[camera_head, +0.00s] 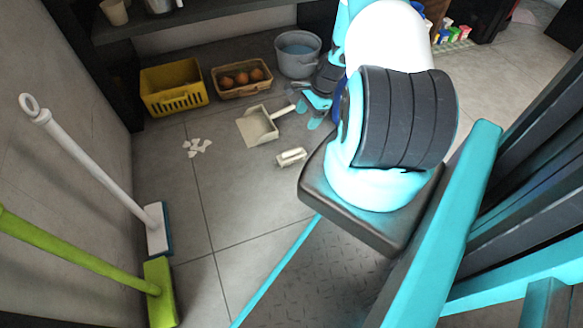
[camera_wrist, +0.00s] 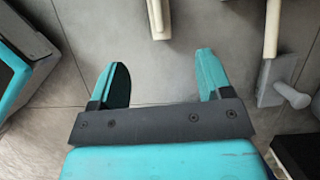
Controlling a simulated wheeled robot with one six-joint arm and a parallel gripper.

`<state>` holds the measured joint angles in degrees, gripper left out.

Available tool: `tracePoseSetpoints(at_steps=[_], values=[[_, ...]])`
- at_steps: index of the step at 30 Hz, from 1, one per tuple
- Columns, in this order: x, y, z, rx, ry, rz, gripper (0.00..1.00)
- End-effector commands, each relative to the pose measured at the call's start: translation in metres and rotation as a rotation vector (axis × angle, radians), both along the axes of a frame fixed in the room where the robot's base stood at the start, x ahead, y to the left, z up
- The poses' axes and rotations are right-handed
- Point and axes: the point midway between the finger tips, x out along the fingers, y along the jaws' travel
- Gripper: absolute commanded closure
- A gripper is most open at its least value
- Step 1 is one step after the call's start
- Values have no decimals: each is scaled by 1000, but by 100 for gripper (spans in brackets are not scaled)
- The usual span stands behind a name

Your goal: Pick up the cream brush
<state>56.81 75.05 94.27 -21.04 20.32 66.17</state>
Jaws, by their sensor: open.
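The cream brush (camera_head: 291,157) lies on the tiled floor in the head view, in front of and a little right of the cream dustpan (camera_head: 258,125). In the wrist view, a cream piece that appears to be part of the brush (camera_wrist: 158,18) enters at the top middle, beyond the fingertips and roughly in line with the gap between them. My gripper (camera_wrist: 160,85) is open, with its two teal fingers apart and only floor between them. In the head view my gripper (camera_head: 308,113) is above and right of the brush, apart from it. Part of the brush is outside the wrist view.
A cream handle (camera_wrist: 272,30) and a grey piece with a peg (camera_wrist: 275,85) are right of my fingers. A grey bucket (camera_head: 298,53), a basket of round brown items (camera_head: 243,90) and a yellow crate (camera_head: 160,107) stand behind. White shards (camera_head: 197,147) lie left.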

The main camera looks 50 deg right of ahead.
Motion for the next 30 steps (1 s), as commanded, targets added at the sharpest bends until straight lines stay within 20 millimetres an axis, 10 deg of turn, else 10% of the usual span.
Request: tracePoseSetpoints(at_steps=[15,30], values=[[11,28,-106,7,8,-33,28],[20,46,-143,7,8,-31,28]])
